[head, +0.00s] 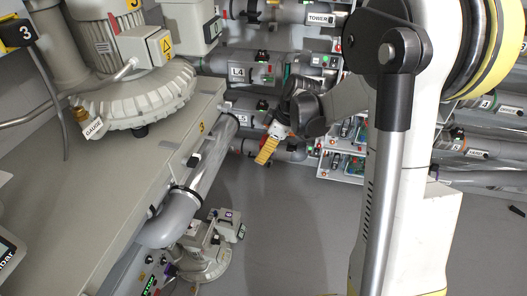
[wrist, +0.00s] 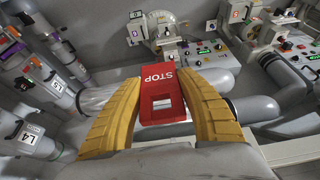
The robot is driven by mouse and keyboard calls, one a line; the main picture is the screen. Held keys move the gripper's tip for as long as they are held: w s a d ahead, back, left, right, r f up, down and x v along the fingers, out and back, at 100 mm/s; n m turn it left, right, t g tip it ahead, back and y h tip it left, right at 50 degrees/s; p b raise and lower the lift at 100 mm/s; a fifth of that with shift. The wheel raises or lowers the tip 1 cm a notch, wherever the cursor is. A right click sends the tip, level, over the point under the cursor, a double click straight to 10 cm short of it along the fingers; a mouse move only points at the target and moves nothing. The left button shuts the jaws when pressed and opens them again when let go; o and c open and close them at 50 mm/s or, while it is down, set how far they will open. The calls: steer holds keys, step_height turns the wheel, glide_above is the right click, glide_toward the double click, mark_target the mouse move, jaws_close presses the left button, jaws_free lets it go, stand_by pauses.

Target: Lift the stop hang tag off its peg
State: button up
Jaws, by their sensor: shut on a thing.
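The stop hang tag (wrist: 167,88) is a red plate with white STOP lettering, upside down in the wrist view, and a pale slot-like patch below the lettering. My gripper (wrist: 160,108) has yellow ribbed fingers, one on each side of the tag, and is shut on it. In the head view my gripper (head: 266,151) hangs out over the floor to the right of the bench edge, its yellow fingers pointing down. I cannot make out the tag in the head view. I cannot make out the peg in either view.
A grey bench (head: 110,185) with a large blower (head: 130,95) is at the left. A grey pipe (head: 205,180) runs along its edge. Pipes labelled L4 (head: 238,72) and other fittings are behind my gripper. A smaller blower (head: 205,258) stands low down. Open floor (head: 290,235) lies below.

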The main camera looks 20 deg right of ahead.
steer(key=s+d, duration=0.4)
steer(key=d, duration=0.1)
steer(key=shift+d+b, duration=0.3)
steer(key=shift+d, duration=0.05)
stand_by(0.9)
stand_by(0.4)
